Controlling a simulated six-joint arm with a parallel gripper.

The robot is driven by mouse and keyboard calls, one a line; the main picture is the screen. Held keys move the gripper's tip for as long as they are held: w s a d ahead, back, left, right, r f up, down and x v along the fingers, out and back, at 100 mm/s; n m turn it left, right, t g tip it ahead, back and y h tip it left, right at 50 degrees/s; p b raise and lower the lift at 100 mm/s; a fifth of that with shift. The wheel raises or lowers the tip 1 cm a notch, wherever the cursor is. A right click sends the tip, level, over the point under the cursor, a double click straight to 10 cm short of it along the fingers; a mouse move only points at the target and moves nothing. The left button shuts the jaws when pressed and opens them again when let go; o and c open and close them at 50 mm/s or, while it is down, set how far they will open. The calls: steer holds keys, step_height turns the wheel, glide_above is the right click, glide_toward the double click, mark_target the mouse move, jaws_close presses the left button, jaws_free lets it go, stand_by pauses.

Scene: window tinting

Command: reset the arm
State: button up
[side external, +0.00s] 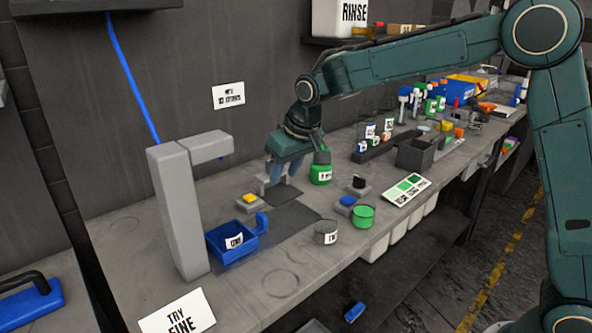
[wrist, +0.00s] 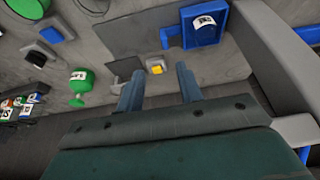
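My gripper (side external: 284,190) hangs over the grey bench (side external: 285,319) near its back wall, fingers pointing down. In the wrist view my gripper (wrist: 159,83) shows two blue-grey fingers spread apart with nothing between them. A yellow block on a small light base (wrist: 156,67) shows beyond the fingertips; it also shows in the side view (side external: 249,199), left of my gripper. A green labelled container (side external: 320,174) stands just right of my gripper; I cannot tell if a light bracket behind the fingers touches them.
A tall grey post with an arm (side external: 178,215) stands left. A blue bin (side external: 231,240) with a labelled item sits before it. Bottles and trays crowd the right.

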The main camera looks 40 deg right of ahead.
steer(key=s+d+r, duration=0.3)
steer(key=s+r, duration=0.3)
steer(key=s, duration=0.4)
steer(key=s+d, duration=0.2)
steer(key=s, duration=1)
steer(key=s+d+f+t, duration=0.1)
steer(key=s+d, duration=0.1)
steer(key=s, duration=1)
steer(key=shift+s+f, duration=0.2)
steer(key=shift+f, duration=0.05)
